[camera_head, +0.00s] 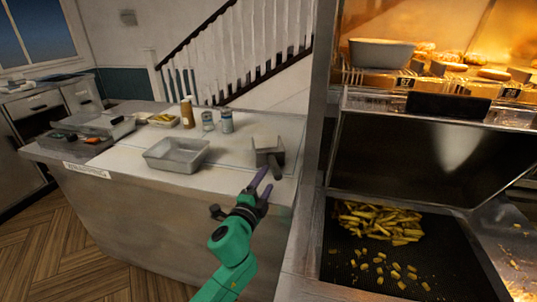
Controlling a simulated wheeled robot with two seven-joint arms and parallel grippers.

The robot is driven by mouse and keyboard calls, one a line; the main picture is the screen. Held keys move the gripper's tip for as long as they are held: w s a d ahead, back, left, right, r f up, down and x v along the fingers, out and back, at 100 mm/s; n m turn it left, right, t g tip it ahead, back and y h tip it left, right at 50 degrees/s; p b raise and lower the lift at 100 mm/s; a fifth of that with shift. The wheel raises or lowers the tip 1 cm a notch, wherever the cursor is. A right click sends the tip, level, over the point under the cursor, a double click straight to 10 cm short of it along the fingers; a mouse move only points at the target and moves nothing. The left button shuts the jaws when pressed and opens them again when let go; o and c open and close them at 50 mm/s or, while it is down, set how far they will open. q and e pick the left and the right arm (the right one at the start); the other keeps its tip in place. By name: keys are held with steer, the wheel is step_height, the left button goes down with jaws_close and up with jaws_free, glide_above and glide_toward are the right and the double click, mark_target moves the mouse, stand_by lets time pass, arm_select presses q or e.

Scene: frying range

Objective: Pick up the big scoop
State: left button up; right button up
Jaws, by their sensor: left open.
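The big scoop (266,151) is a grey metal scoop on the right end of the white counter, with a dark handle (275,171) pointing toward me. My left gripper (263,183) has purple fingers on a green arm. It is open, just in front and to the left of the scoop's handle. I cannot tell whether a finger touches the handle. My right gripper does not show.
A metal tray (176,154) stands on the counter left of the scoop. Behind it are two cans (226,122) and a sauce bottle (187,112). At right, the frying station holds fries (380,220) in a dark bin; its upright post (318,110) stands beside the counter.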

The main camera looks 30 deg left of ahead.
mark_target(275, 169)
arm_select(q)
steer(key=w, duration=0.7)
steer(key=shift+a+f, duration=0.15)
steer(key=shift+a, duration=0.25)
steer(key=shift+w+a+f, duration=0.1)
steer(key=shift+w+f, duration=0.05)
steer(key=shift+w, duration=0.3)
steer(key=shift+s, duration=0.15)
steer(key=c, duration=1)
jaws_close()
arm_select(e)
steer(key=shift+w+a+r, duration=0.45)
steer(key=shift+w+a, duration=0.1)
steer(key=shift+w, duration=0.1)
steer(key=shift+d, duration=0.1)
